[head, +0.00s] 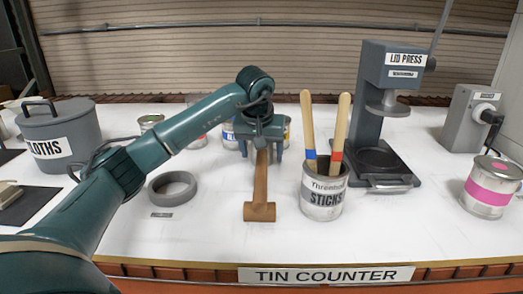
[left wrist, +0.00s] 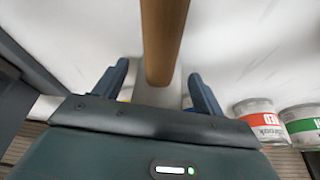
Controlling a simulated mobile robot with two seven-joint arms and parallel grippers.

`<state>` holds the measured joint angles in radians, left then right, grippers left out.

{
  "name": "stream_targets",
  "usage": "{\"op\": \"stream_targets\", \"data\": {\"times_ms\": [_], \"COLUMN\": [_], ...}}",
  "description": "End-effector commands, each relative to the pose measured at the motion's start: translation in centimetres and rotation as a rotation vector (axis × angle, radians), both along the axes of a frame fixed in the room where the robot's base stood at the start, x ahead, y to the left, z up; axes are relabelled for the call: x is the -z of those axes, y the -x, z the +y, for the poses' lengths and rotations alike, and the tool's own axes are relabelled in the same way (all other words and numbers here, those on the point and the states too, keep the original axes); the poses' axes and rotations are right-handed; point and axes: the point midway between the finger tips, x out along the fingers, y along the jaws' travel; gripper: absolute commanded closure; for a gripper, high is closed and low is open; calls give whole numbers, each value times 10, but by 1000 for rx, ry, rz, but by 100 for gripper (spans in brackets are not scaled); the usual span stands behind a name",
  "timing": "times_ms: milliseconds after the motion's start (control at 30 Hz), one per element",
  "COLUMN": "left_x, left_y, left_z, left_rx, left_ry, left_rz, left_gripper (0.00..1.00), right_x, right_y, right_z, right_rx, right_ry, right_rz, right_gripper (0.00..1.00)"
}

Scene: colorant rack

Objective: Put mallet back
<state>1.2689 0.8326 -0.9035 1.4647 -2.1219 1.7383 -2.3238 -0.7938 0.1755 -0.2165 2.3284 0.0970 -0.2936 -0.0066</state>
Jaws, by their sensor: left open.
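The brown wooden mallet lies on the white counter in the head view, its head (head: 260,211) toward the front edge and its handle (head: 261,178) running back under my left gripper (head: 262,150). In the left wrist view the handle (left wrist: 163,40) passes between the two spread fingers of the gripper (left wrist: 160,74), with gaps on both sides. The left gripper is open. A grey ring (head: 173,188) sits on the counter left of the mallet, with a small unreadable tag in front. My right gripper is not in view.
A tin of sticks (head: 323,197) with two tall sticks stands close right of the mallet. Behind it is the lid press (head: 368,95). A cloths bin (head: 60,138) is at left, a pink-banded tin (head: 490,187) at right. Several tins stand behind my gripper.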

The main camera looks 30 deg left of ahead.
Motion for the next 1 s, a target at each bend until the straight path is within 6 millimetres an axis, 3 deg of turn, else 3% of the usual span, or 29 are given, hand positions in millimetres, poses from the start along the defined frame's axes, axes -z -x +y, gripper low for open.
{"op": "stream_targets", "data": {"times_ms": [167,633,800,1000], "left_x": [-14,-101,-113,-115], "left_y": [3,33,38,39], "left_z": [-2,-14,-16,-16], "left_rx": [1,0,0,0], "left_ry": [1,-1,0,0], "left_rz": [-3,-4,-1,1], "left_gripper": [30,30,30,30], "right_x": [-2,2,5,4], "right_y": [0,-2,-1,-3], "right_z": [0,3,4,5], "right_rx": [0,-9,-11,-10], "right_ry": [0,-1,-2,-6], "right_rz": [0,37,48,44], "right_gripper": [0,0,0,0]}}
